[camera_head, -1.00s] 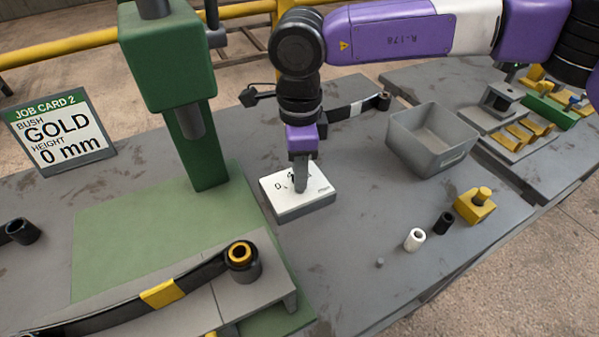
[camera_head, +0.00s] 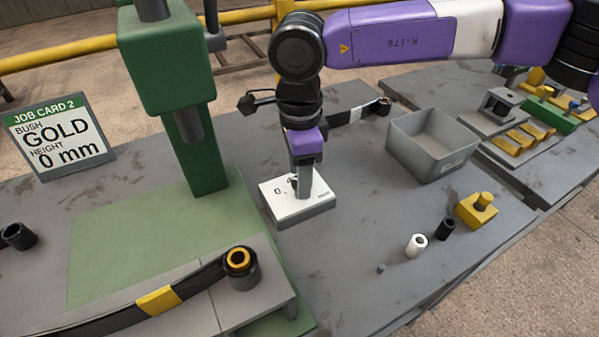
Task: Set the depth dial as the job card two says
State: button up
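The job card (camera_head: 59,136) stands at the left and reads JOB CARD 2, BUSH GOLD, HEIGHT 0 mm. The depth dial sits on a white-topped block (camera_head: 288,211) near the middle of the bench, beside the green press base. A "0" shows on the left of its face; the knob and most of the markings are hidden behind my gripper. My gripper (camera_head: 304,192) points down at the middle of the block, its fingers at the dial. I cannot tell whether the fingers are closed on the knob.
The green press (camera_head: 190,120) stands just left of the dial. A leaf spring (camera_head: 160,298) with a gold bush lies in front. A grey bin (camera_head: 432,145), white bush (camera_head: 416,245), black bush (camera_head: 446,229) and yellow block (camera_head: 476,210) are at right.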

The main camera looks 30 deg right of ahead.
jog(key=shift+r, duration=3.9)
